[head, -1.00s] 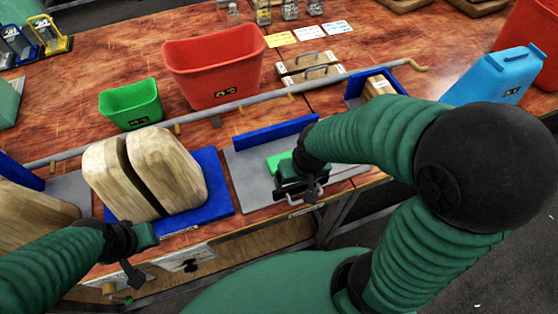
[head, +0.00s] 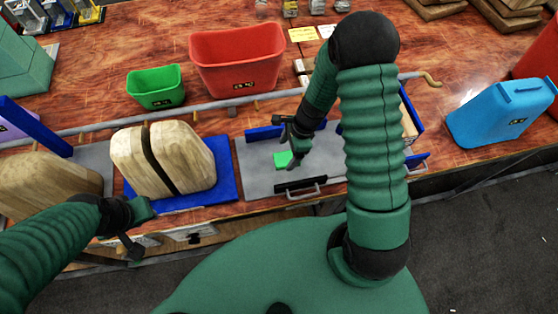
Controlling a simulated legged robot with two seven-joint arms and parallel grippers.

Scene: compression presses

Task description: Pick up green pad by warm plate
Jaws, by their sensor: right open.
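The green pad (head: 283,160) lies on the grey metal plate (head: 257,180), in the middle of the head view. My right gripper (head: 291,143) is open, just above the pad's far right side, and hides part of it. I cannot tell whether its fingers touch the pad. My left gripper (head: 137,228) is at the lower left, in front of the blue plate (head: 226,185) and away from the pad. Its jaw opening is not clear.
Split wooden blocks (head: 190,160) stand on the blue plate, left of the pad. A blue bar (head: 262,133) edges the grey plate's far side, with a long grey rod (head: 215,105) behind. Green (head: 157,88) and red (head: 238,60) bins stand farther back.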

